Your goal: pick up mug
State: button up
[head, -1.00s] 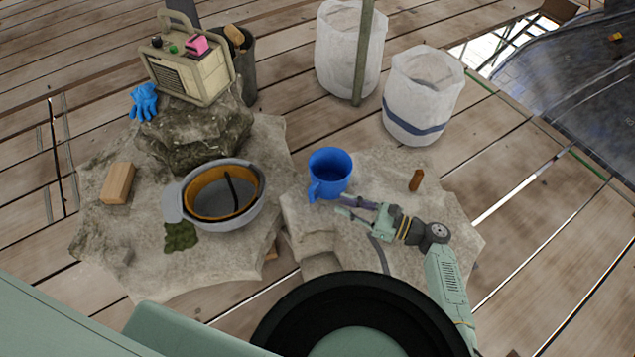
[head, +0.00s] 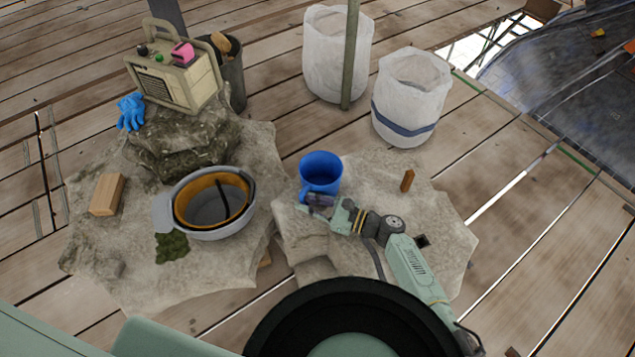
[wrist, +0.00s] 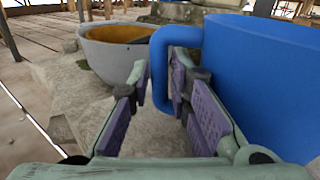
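The blue mug (head: 321,170) stands upright on the right-hand stone slab in the head view. In the wrist view the mug (wrist: 265,80) fills the right side, with its handle (wrist: 163,70) facing left. My gripper (head: 312,203) is low at the near side of the mug, by its handle. In the wrist view my gripper (wrist: 160,95) is open, with the handle between or just beyond its two purple-padded fingers. I cannot tell whether a finger touches the mug. The lower handle is partly hidden by the right finger.
A grey helmet-like bowl with an orange inside (head: 210,203) sits left of the mug, with green moss (head: 171,248) and a wooden block (head: 107,194) near it. A small brown peg (head: 407,180) stands right of the mug. White bags (head: 410,100) stand behind. A radio (head: 172,80) rests on a rock.

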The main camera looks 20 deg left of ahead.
jog(key=shift+w+a, duration=0.1)
jog(key=shift+a, duration=0.55)
jog(key=shift+c, duration=0.5)
grip_shut()
